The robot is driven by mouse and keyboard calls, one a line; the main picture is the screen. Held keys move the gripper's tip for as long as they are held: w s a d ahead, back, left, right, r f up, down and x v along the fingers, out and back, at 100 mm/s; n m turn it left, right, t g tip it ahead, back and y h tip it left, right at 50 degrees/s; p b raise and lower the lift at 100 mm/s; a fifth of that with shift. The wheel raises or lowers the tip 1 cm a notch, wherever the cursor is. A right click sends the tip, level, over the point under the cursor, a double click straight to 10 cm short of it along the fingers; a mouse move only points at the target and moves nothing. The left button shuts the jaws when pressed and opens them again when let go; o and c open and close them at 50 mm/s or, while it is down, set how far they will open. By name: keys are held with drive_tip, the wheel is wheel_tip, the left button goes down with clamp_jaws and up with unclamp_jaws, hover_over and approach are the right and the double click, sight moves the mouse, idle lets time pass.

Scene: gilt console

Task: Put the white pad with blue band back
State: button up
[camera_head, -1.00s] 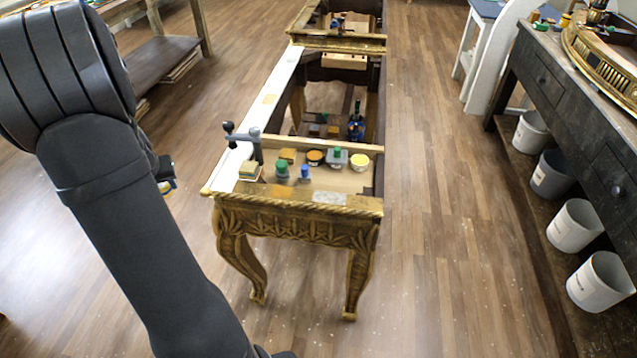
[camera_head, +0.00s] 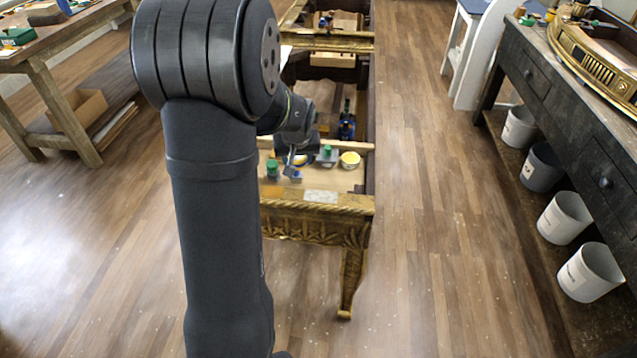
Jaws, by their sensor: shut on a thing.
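My gripper (camera_head: 291,160) is above the near end of the gilt console (camera_head: 318,197), over the group of small jars and pads. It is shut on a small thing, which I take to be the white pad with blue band. The pad is mostly hidden by the gripper, and its band cannot be made out. I cannot tell whether it touches the console board. My arm covers the console's left side, including its white strip and the clamp there.
A green-capped jar (camera_head: 272,169), a grey container with a green top (camera_head: 327,155) and a yellow-topped jar (camera_head: 350,160) stand close to my gripper. A dark blue bottle (camera_head: 346,124) stands behind. A dark workbench (camera_head: 560,110) is at right, with several buckets below.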

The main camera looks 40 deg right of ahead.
drive_tip(key=s+d, duration=1)
drive_tip(key=s, duration=0.1)
drive_tip(key=shift+m, duration=0.4)
drive_tip(key=w+a+f, duration=0.1)
drive_tip(key=w+f, duration=0.1)
drive_tip(key=w, duration=0.1)
drive_tip(key=w+f, duration=0.3)
drive_tip(key=w, duration=0.1)
drive_tip(key=w+a+f, duration=0.1)
drive_tip(key=w+f, duration=0.1)
drive_tip(key=w, duration=0.2)
drive_tip(key=shift+w+a+f, duration=0.15)
drive_tip(key=shift+a+f, duration=0.05)
drive_tip(key=shift+a, duration=0.15)
drive_tip(key=shift+f, duration=1.95)
drive_tip(key=shift+f, duration=0.15)
drive_tip(key=o, duration=0.6)
